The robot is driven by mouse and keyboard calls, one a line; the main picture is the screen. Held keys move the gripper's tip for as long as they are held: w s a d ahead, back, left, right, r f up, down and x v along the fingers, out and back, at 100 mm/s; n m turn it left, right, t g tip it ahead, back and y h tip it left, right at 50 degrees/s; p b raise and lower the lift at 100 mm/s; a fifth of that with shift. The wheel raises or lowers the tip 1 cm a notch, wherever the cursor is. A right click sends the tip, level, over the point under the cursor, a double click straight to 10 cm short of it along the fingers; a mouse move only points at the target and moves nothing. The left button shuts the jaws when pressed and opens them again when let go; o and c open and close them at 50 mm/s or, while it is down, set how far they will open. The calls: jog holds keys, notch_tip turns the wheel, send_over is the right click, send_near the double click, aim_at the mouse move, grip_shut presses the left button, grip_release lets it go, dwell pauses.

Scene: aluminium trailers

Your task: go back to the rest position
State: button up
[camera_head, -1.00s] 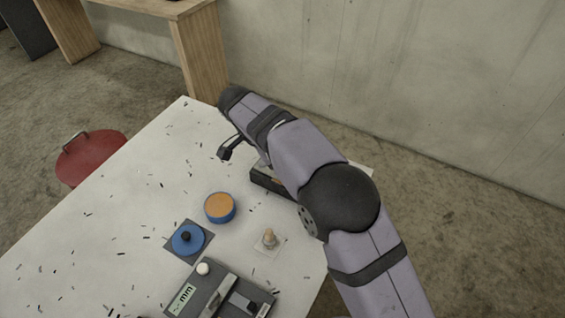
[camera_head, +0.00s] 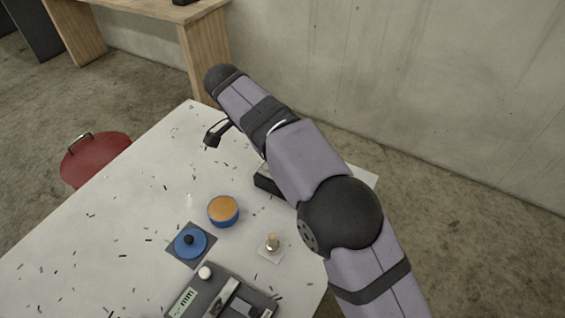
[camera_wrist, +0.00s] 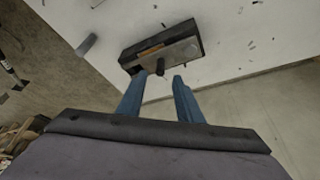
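My gripper (camera_wrist: 159,76) shows in the wrist view as two blue fingers standing apart, with nothing held between them. It is open. A dark box (camera_wrist: 185,35) with a small knob lies beyond the fingertips, and the gripper looks apart from it. In the head view my arm reaches from the lower right over the white table (camera_head: 110,245), and the fingers are hidden behind the arm. The same dark box (camera_head: 265,182) shows only partly there, beside the arm.
An orange-topped blue round container (camera_head: 223,210), a blue knobbed disc (camera_head: 190,241) on a dark square, a small brass-coloured knob (camera_head: 271,242) on a pale plate and a grey device (camera_head: 210,292) stand on the table. Dark chips are scattered. A red stool (camera_head: 95,160) stands left; a concrete wall behind.

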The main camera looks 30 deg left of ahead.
jog(key=shift+s+a+r, duration=0.1)
jog(key=shift+s+r, duration=0.05)
jog(key=shift+r, duration=0.25)
jog(key=w+d+f+n+g+p, duration=0.1)
jog(key=w+d+n, duration=0.1)
jog(key=d, duration=1.1)
jog(key=w+d+f+n+g, duration=0.1)
jog(key=w+d+n+g, duration=0.1)
jog(key=d, duration=1.1)
jog(key=s+d+f+n+y, duration=0.1)
jog(key=s+d+f, duration=0.2)
jog(key=s+d, duration=0.4)
jog(key=s+d+f+n+y+p, duration=0.1)
jog(key=s+d+f+n, duration=0.1)
jog(key=s+d, duration=0.6)
jog(key=shift+s+d+f+g+y, duration=0.25)
jog(key=shift+d+f, duration=0.2)
jog(key=shift+d, duration=0.55)
